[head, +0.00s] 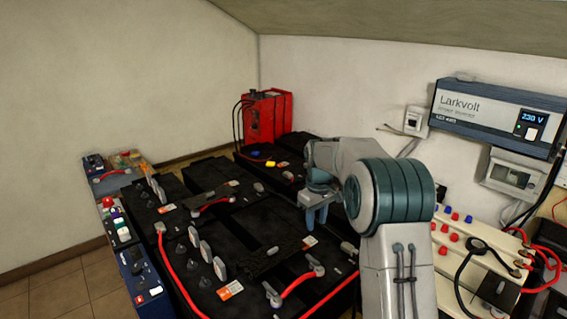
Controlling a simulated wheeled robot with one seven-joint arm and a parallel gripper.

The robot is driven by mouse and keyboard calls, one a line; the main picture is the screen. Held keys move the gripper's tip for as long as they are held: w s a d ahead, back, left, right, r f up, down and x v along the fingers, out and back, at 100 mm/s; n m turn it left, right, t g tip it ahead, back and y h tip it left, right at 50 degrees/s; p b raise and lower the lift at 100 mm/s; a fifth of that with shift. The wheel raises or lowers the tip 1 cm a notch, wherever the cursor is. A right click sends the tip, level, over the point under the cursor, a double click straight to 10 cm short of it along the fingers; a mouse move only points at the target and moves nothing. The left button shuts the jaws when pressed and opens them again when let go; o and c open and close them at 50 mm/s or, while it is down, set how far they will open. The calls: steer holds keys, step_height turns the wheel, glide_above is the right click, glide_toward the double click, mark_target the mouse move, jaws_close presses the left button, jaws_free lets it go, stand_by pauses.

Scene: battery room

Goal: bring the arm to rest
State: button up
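My arm rises at the right of centre in the head view and bends over to the left. My gripper (316,216) hangs from it, pointing down over the black batteries (240,230). The fingers look close together, but they are small and partly overlap, so I cannot tell whether they are open or shut. I see nothing clearly held between them. My arm hides part of the batteries behind it and some of the wall.
Red cables and upright terminal pieces stand on the batteries. A red charger (267,117) stands at the back. A Larkvolt inverter (496,115) hangs on the right wall above a cream terminal block (470,243). Blue boxes (137,268) line the left side; tiled floor lies beyond.

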steer(key=s+r+m, duration=0.2)
steer(key=s+r, duration=0.5)
steer(key=s, duration=0.2)
steer(key=s+m+t+p, duration=0.2)
steer(key=s+m+p, duration=0.1)
steer(key=s, duration=2.3)
steer(key=shift+d+r+m+t, duration=0.15)
steer(key=shift+r+m+t, duration=0.25)
steer(key=shift+m, duration=0.5)
